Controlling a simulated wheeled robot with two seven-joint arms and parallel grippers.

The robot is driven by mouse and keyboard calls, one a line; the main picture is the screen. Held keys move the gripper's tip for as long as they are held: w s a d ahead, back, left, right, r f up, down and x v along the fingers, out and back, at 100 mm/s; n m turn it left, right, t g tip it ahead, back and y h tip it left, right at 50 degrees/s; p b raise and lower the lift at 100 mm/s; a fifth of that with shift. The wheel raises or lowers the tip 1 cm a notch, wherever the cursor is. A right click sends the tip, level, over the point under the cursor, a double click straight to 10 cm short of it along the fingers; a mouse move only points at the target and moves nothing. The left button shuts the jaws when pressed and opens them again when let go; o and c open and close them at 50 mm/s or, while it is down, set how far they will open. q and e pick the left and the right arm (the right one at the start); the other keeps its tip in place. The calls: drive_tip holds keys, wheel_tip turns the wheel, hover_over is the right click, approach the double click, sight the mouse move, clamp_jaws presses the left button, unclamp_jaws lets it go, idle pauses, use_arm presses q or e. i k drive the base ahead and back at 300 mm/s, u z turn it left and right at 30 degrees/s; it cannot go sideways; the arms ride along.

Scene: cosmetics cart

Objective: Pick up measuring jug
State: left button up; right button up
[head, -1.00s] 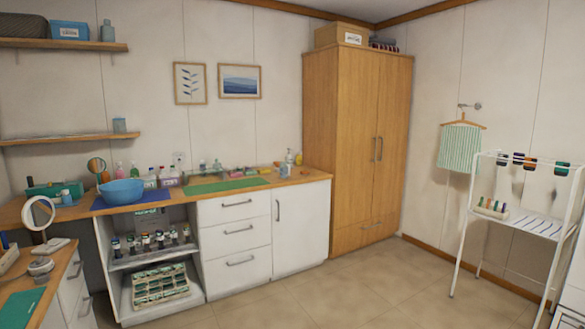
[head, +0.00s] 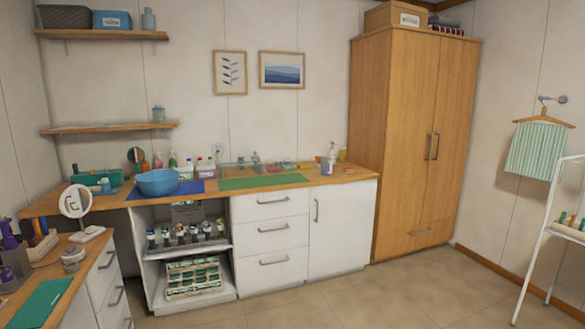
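I cannot make out a measuring jug for certain. A small light-blue and clear vessel (head: 325,167) stands on the right part of the wooden counter (head: 300,183), in front of a white pump bottle (head: 332,151). It is too small to tell whether it is the jug. Neither of my grippers is in view.
A blue bowl (head: 157,183) and a green mat (head: 262,182) lie on the counter. Bottles stand behind them. A round mirror (head: 75,202) stands on the left counter. A tall wooden wardrobe (head: 405,150) adjoins on the right, and a white rack (head: 540,235) stands far right. The floor is open.

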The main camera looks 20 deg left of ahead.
sight(327, 163)
drive_tip(key=u, duration=0.45)
drive_tip(key=i, duration=2.5)
drive_tip(key=z, duration=0.25)
